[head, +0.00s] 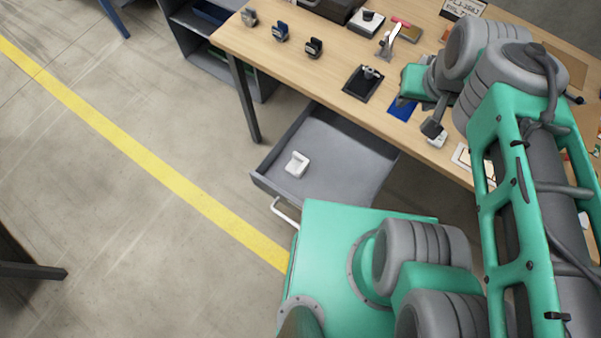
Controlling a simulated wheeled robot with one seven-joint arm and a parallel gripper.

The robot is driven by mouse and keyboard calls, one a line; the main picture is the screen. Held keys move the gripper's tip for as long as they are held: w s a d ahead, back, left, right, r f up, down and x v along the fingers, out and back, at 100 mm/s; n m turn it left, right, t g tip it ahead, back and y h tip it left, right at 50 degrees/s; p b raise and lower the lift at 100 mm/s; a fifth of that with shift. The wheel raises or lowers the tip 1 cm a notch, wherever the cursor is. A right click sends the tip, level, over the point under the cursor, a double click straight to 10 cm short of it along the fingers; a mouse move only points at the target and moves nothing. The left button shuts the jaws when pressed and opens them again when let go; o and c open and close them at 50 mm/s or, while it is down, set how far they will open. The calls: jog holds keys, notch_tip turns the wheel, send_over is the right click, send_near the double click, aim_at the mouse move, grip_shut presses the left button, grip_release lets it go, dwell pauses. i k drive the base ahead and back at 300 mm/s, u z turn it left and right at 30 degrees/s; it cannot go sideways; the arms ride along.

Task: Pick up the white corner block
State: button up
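A small white block (297,163) with a recessed face lies in the open grey drawer (345,150), near its front left. It looks like the white corner block, though its exact shape is too small to be sure of. My gripper (433,118) seems to be at the end of my arm, over the table to the right of the drawer, well apart from the block. My arm links partly cover it, and its fingers cannot be made out clearly. Another small white piece (437,141) lies on the table edge just below it.
The wooden table (330,62) holds several small clamps, a dark plate with a metal part (363,83) and a blue piece (403,109). The drawer is pulled out below the table edge, with a white handle (285,211). The floor to the left is clear, with a yellow line.

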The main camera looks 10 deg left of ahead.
aim_at(298, 165)
jog(key=k, duration=1.2)
jog(key=u, duration=1.55)
jog(key=i, duration=0.5)
jog(key=z, duration=0.05)
